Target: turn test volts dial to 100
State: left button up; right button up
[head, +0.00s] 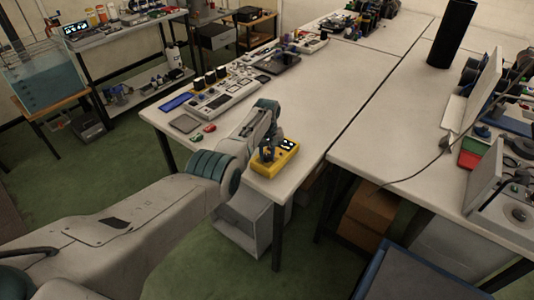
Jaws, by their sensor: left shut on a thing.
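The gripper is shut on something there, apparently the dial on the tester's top. The gripper hides the dial, so its setting and markings cannot be read. The display digits are too small to read. My right gripper is not in view.
The white table (315,105) is clear to the right of the tester. A black cylinder (452,35) stands on the right table.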

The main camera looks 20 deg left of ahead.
pick_arm(q)
jog(key=m, duration=0.8)
jog(key=shift+m, duration=1.4)
jog(key=o, duration=1)
jog(key=shift+r, duration=0.15)
